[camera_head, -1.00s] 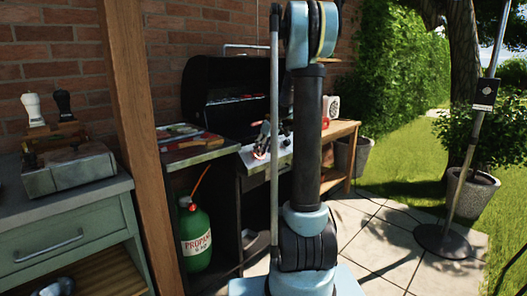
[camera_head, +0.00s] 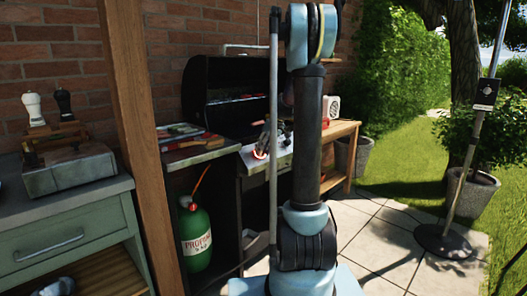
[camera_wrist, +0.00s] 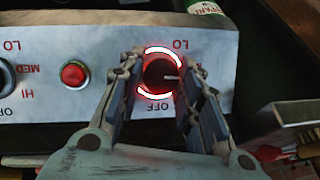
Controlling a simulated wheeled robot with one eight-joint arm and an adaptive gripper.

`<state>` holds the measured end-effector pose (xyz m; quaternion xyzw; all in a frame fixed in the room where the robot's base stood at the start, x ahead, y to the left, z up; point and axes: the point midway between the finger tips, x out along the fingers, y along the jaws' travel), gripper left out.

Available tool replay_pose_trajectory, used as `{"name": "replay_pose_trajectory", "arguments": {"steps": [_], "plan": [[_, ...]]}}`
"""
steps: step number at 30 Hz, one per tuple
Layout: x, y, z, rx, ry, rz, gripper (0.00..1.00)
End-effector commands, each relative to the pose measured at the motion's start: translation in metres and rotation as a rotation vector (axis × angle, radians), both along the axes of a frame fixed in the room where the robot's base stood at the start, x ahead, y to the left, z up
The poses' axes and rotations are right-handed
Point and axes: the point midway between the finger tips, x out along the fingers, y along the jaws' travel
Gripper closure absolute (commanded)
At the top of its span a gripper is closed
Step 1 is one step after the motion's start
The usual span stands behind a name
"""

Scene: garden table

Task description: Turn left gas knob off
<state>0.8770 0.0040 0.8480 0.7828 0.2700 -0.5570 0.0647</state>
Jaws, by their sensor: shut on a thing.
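The left gas knob (camera_wrist: 160,74) is dark and round with a lit white-and-red ring around it, on the grill's metal front panel (camera_wrist: 112,35). The wrist view appears upside down, with "LO" above the knob and "OFF" below it. A pale mark on the knob points to the right in that view. My gripper (camera_wrist: 163,78) is shut on the knob, one finger on each side. In the head view the gripper (camera_head: 264,144) is small at the grill front (camera_head: 262,160), beside a glowing spot, partly behind my arm.
A red button (camera_wrist: 74,73) and another knob (camera_wrist: 4,76) are left of the gripped knob in the wrist view. The open black grill (camera_head: 225,90) stands against the brick wall. A green propane bottle (camera_head: 195,238) stands below the side counter (camera_head: 190,155).

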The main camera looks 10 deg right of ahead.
Motion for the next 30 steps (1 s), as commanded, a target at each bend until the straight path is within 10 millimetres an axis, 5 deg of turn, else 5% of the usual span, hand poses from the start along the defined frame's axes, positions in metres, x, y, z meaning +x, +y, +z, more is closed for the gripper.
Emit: {"name": "replay_pose_trajectory", "arguments": {"steps": [30], "plan": [[0.0011, -0.0057, -0.0033, 0.552, 0.395, -0.684, 0.92]]}}
